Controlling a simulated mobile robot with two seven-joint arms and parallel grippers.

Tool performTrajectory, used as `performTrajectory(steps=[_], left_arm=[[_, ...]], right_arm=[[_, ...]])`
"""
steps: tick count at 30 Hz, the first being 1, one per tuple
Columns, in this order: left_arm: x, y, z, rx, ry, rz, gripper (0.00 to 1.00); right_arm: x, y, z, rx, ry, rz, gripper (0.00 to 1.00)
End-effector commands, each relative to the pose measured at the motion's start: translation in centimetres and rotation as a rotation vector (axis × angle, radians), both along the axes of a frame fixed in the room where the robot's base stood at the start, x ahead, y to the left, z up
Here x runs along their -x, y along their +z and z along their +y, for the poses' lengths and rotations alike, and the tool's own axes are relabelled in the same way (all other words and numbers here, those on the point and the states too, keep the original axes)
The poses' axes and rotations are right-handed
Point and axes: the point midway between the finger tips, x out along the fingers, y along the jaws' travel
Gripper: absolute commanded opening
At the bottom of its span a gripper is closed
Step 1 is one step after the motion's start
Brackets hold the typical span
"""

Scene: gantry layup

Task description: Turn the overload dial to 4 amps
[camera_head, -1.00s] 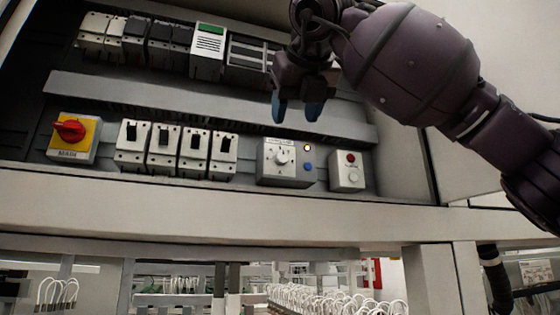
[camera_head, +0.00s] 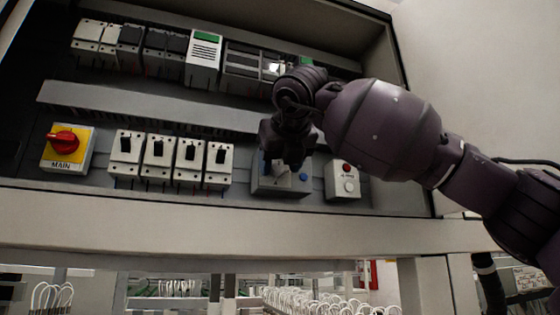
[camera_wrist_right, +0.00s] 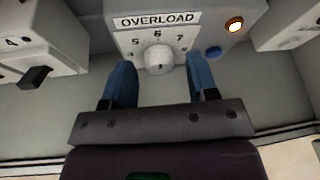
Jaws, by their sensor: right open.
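The overload unit (camera_head: 266,186) is a grey box on the panel, partly hidden behind my right gripper in the head view. In the right wrist view its face (camera_wrist_right: 125,38) carries the label OVERLOAD and a round white dial (camera_wrist_right: 158,58). The numbers 5, 6 and 7 are readable around the dial; the outer ones are unclear. I cannot tell for sure where the dial points. My right gripper (camera_head: 287,160) is in front of the unit. In the wrist view its two blue fingers (camera_wrist_right: 160,78) are open, one on each side of the dial, apart from it.
A lit orange lamp (camera_wrist_right: 234,25) and a blue button (camera_wrist_right: 212,53) sit right of the dial. A box with a red button (camera_head: 344,182) stands to the right. Several breakers (camera_head: 158,157) and the red MAIN switch (camera_head: 63,141) are to the left. A grey duct (camera_head: 140,106) runs above.

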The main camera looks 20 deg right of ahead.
Motion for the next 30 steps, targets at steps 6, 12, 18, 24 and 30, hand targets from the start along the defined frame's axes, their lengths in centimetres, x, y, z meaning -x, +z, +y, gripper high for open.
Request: performTrajectory(steps=[6, 12, 18, 24, 30], left_arm=[[0.1, -0.09, -0.02, 0.002, 0.001, 0.002, 0.43], [0.21, -0.15, 0.0, 0.001, 0.002, 0.005, 0.43], [0.22, -0.17, 0.0, 0.001, 0.002, 0.005, 0.43], [0.23, -0.22, 0.0, 0.001, 0.002, 0.006, 0.43], [0.22, -0.32, -0.01, 0.001, 0.002, 0.006, 0.43]], right_arm=[[0.02, 0.0, 0.01, 0.0, 0.0, 0.0, 0.44], [0.04, 0.0, 0.01, 0.0, 0.0, 0.0, 0.14], [0.05, 0.02, 0.0, 0.004, 0.0, 0.0, 0.05], [0.06, -0.01, 0.07, 0.054, 0.0, -0.001, 0.05], [0.08, -0.04, 0.15, 0.178, 0.0, -0.006, 0.05]])
